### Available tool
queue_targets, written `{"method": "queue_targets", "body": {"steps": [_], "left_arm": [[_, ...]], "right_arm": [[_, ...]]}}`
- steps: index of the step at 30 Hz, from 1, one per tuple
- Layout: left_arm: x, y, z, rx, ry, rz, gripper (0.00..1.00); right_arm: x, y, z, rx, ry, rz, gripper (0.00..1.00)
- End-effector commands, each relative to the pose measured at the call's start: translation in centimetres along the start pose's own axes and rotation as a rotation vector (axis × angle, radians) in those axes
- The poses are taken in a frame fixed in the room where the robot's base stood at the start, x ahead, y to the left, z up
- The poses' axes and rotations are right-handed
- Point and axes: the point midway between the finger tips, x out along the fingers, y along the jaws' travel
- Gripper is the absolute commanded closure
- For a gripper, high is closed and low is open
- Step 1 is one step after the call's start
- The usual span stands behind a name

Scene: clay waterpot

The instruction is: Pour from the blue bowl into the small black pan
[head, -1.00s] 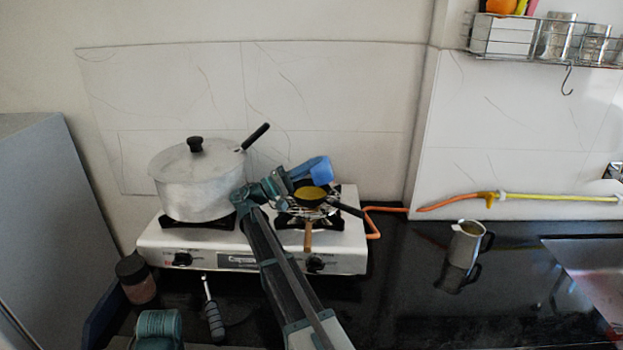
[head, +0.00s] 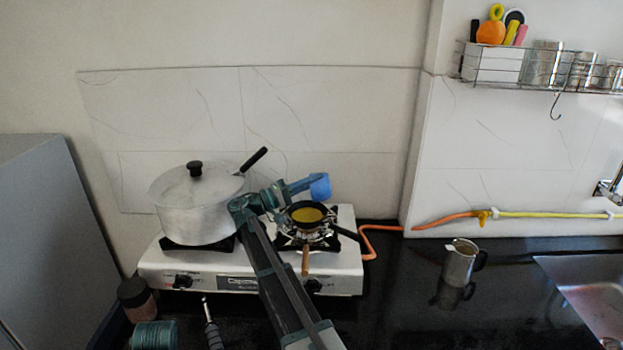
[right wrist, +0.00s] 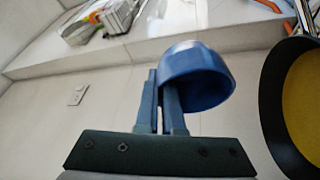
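The blue bowl (head: 319,187) is held above and just behind the small black pan, apart from it. My right gripper (head: 306,184) is shut on the bowl's side. In the right wrist view the bowl (right wrist: 203,72) sits at the tips of my right gripper (right wrist: 166,92). The bowl looks tilted; its contents cannot be seen. The small black pan (head: 290,219) rests on the right burner with yellow contents inside. The pan also shows in the right wrist view (right wrist: 273,110).
A lidded metal pot (head: 195,215) stands on the left burner of the white stove (head: 225,282), close to my right arm. A metal cup (head: 459,263) stands on the dark counter to the right, with clear room around it. A small jar (head: 137,300) is at the left.

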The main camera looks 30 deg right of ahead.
Motion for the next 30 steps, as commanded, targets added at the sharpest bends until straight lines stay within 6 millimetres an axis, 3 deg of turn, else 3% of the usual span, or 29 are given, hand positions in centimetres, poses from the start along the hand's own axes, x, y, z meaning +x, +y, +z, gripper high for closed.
{"method": "queue_targets", "body": {"steps": [3,12,22,30], "left_arm": [[-1.0,-0.1,0.1,0.0,0.0,0.0,0.48],[-1.3,-0.1,0.1,0.0,0.0,0.0,0.48],[-4.5,-0.4,0.3,0.0,0.0,0.0,0.48],[-5.4,-0.5,0.3,0.0,0.0,0.0,0.48]], "right_arm": [[0.3,0.6,-0.1,0.006,-0.007,-0.014,1.0],[0.4,0.6,-0.1,0.012,-0.014,-0.029,1.0],[1.5,0.8,0.3,0.062,-0.067,-0.147,1.0],[1.8,0.3,0.6,0.088,-0.095,-0.208,1.0]]}}
